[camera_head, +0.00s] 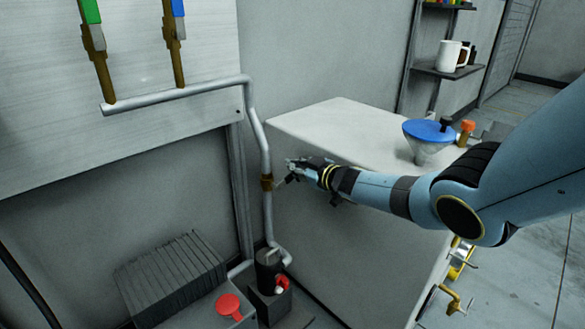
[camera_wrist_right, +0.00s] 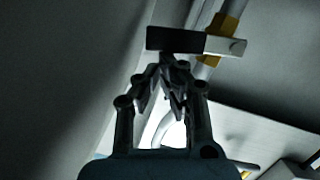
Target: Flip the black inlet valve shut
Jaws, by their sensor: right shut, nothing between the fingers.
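The inlet valve has a brass body (camera_head: 266,182) on the vertical grey pipe in the head view. In the right wrist view its black handle (camera_wrist_right: 172,39) sits on a metal lever that passes the brass body (camera_wrist_right: 228,27) and lies across the pipe. My right gripper (camera_head: 291,165) is beside the pipe, just right of the valve, and mostly hides the handle in the head view. In the wrist view its shut, empty fingertips (camera_wrist_right: 168,62) are right at the black handle; I cannot tell whether they touch. My left gripper is out of view.
A pale cabinet (camera_head: 335,118) stands behind and right of my right gripper, with a blue funnel (camera_head: 428,130) on top. Green (camera_head: 90,11) and blue (camera_head: 178,7) valve handles are at upper left. A red knob (camera_head: 229,306) and a finned grey block (camera_head: 172,275) are below.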

